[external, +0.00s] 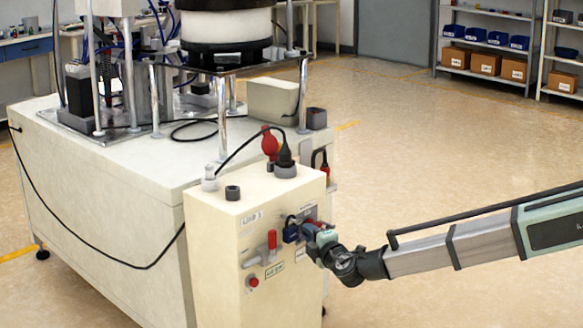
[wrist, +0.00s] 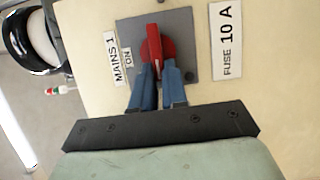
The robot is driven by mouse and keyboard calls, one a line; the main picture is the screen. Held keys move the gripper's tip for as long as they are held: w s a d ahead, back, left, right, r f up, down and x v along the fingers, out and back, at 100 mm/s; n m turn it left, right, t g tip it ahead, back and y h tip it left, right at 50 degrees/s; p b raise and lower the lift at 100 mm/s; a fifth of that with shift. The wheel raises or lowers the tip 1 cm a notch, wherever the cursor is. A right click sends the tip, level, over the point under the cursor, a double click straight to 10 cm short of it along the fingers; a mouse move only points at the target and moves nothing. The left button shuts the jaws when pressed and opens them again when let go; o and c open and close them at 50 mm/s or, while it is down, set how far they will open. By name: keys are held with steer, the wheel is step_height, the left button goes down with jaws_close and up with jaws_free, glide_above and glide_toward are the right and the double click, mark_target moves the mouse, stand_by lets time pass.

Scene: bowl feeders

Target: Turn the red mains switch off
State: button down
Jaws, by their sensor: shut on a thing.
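The red mains switch (wrist: 155,45) sits on a grey plate (wrist: 184,23) on the cream panel in the wrist view. A label beside the plate reads "MAINS 1" and "ON" (wrist: 128,57). The switch's red handle stands upright in that picture. My gripper (wrist: 158,72) has its two blue fingers on either side of the handle and is shut on it. In the external view my gripper (external: 298,232) reaches the cabinet front from the right and hides most of the switch.
A "FUSE 10 A" label (wrist: 227,42) is right of the plate. The cream cabinet (external: 215,265) also carries a red-handled lever (external: 272,240) and a red button (external: 253,282). A black cable (external: 140,267) hangs at left. Open floor (external: 430,130) lies to the right.

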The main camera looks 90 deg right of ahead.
steer(key=shift+d, duration=0.25)
steer(key=c, duration=1.2)
jaws_free()
steer(key=shift+o, duration=0.2)
steer(key=shift+a, duration=0.1)
steer(key=v, duration=1.3)
steer(key=shift+a, duration=0.35)
steer(key=shift+s+n, duration=0.1)
steer(key=shift+n, duration=0.2)
